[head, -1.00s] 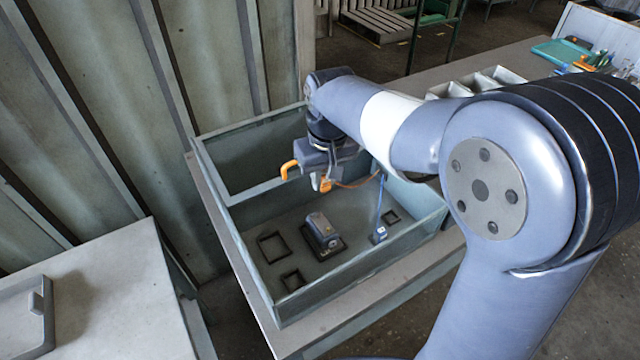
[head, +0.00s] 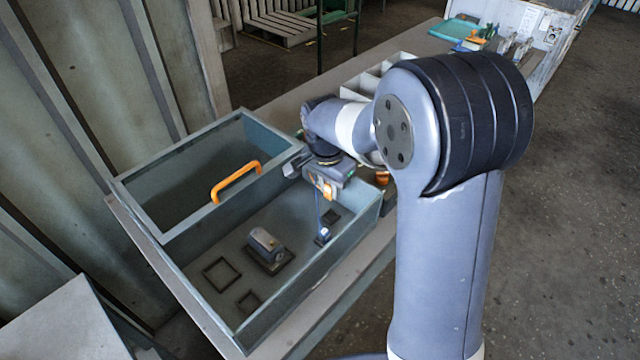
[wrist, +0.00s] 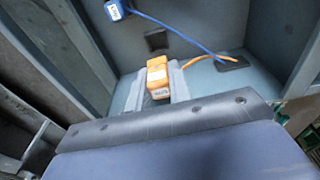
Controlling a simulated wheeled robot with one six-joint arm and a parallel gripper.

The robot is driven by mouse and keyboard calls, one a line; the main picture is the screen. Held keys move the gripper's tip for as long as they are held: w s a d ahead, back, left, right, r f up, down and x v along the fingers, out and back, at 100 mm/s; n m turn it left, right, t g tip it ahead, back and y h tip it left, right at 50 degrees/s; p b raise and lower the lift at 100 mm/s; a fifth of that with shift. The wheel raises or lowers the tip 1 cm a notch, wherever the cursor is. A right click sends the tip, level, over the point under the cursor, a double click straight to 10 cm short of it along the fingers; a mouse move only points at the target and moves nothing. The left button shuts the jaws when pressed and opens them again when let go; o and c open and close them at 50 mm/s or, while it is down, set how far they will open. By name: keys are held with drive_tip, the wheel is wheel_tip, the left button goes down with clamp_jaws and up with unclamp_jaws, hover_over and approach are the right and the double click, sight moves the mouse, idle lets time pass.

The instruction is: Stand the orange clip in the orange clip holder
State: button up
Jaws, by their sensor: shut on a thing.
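My gripper (head: 324,184) is shut on the orange clip (head: 327,191), above the right end of the open grey box. The wrist view shows the orange clip (wrist: 158,76) between the jaws, with an orange cable (wrist: 210,58) beside it running to a dark patch on the box. A small dark square frame (head: 332,215) lies on the box floor below, apart from the clip; it also shows in the wrist view (wrist: 157,40). It looks like a holder, but I cannot tell whether it is the orange one.
A blue clip (head: 323,235) stands on the box floor with a blue cable (wrist: 165,25). Box walls (head: 345,235) surround the floor.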

drive_tip(key=shift+d+f, duration=0.25)
drive_tip(key=shift+f+b, duration=2.1)
drive_tip(key=shift+f, duration=0.7)
drive_tip(key=shift+f+b, duration=0.6)
drive_tip(key=shift+f, duration=0.15)
drive_tip(key=o, duration=0.8)
drive_tip(key=shift+o, duration=0.2)
drive_tip(key=r, duration=0.7)
drive_tip(key=s+a+r, duration=0.1)
drive_tip(key=r, duration=0.2)
drive_tip(key=shift+r, duration=0.4)
drive_tip(key=shift+w+f, duration=0.1)
